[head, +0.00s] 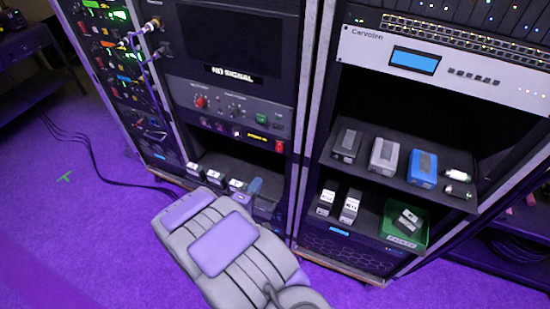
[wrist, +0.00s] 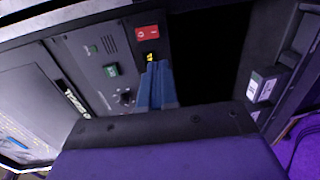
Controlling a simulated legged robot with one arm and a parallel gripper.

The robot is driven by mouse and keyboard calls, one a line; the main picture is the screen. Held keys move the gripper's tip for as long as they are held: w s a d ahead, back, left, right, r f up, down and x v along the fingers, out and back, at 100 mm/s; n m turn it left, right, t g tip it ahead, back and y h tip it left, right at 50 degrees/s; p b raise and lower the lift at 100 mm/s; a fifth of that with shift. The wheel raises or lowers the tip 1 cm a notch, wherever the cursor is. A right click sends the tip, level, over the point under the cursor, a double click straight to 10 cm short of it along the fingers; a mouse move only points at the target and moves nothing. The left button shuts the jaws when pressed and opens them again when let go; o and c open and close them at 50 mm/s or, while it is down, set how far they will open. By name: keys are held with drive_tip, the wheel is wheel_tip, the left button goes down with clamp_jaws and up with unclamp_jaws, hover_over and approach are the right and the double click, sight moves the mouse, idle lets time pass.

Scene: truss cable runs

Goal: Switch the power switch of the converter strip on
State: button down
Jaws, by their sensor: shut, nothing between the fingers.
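A grey control strip (head: 232,108) crosses the left rack under the dark NO SIGNAL screen. No name on the strip is readable. In the wrist view the red rocker switch (wrist: 147,33) shows two marked halves; which half is pressed I cannot tell. My gripper (wrist: 158,68) is shut and empty, its blue fingers pointing toward the strip's right end. The tips appear just below the switch, over the edge of the yellow display, apparently not touching the switch.
Small labelled boxes stand on the shelf below the strip. The right rack holds several adapters and a green tray (head: 405,240). Black cables (head: 90,160) run on the purple floor.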

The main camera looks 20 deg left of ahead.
sight(279, 147)
drive_tip(key=w+d+f+b, duration=0.1)
drive_tip(key=w+d+b, duration=0.1)
drive_tip(key=w, duration=1.2)
drive_tip(key=shift+f+b, duration=0.25)
drive_tip(key=shift+b, duration=0.4)
drive_tip(key=shift+a, duration=0.2)
